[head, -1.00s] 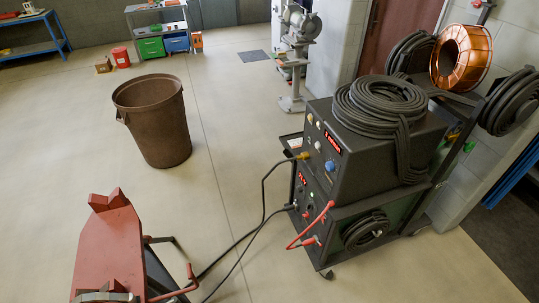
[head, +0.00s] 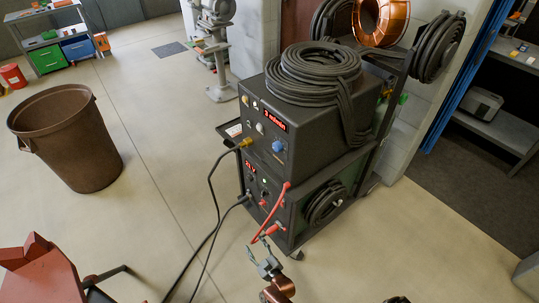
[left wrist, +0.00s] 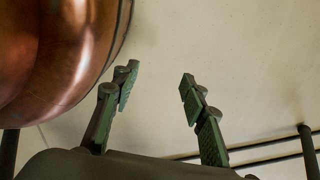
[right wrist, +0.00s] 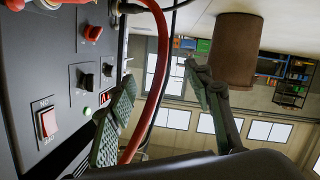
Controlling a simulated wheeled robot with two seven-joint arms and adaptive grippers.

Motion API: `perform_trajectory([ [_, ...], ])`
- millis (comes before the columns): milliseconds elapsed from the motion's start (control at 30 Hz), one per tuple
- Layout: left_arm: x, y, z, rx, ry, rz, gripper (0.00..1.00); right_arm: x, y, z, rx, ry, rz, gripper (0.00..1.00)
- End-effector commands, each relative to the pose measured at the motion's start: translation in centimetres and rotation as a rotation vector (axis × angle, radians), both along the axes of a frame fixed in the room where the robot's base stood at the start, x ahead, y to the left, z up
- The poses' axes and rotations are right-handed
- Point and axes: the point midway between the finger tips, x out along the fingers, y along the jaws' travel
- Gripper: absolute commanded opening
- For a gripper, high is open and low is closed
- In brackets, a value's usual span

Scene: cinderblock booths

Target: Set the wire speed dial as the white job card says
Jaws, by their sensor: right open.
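The black welding machine (head: 345,128) stands right of centre in the head view, on a lower unit (head: 310,205). Its upper front panel has a lit red display, a blue knob (head: 278,146) and smaller knobs; the labels are too small to read. A small white card (head: 234,130) lies on a shelf at the panel's left; its text is unreadable. My right gripper (head: 268,262) is open, low in front of the lower unit. In the right wrist view its fingers (right wrist: 160,105) are apart, with a red cable (right wrist: 155,60) crossing behind. My left gripper (left wrist: 158,85) is open and empty.
Red and black cables (head: 212,225) run from the front panels towards the floor. A brown bin (head: 68,145) stands at the left, a red stand (head: 42,275) at lower left. The right wrist view shows a red rocker switch (right wrist: 46,122).

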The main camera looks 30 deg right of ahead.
Motion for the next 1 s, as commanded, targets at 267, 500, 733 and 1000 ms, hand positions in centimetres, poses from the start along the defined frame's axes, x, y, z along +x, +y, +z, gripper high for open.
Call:
perform_trajectory([
  [267, 3.4, -0.7, -0.5, -0.007, 0.020, 0.018, 0.40, 14.2, -2.8, 25.5, -0.163, -0.660, -0.391, 0.47],
  [500, 5.8, -1.1, 1.1, -0.012, 0.042, 0.033, 0.40, 12.1, -7.5, 39.6, -0.160, -0.878, -0.995, 0.47],
  [733, 6.8, -1.4, 2.6, -0.013, 0.049, 0.040, 0.40, 9.4, -8.8, 42.2, -0.094, -0.825, -1.272, 0.47],
  [1000, 7.6, -1.8, 4.2, -0.018, 0.048, 0.040, 0.40, 9.3, -11.6, 43.6, -0.089, -0.817, -1.302, 0.47],
])
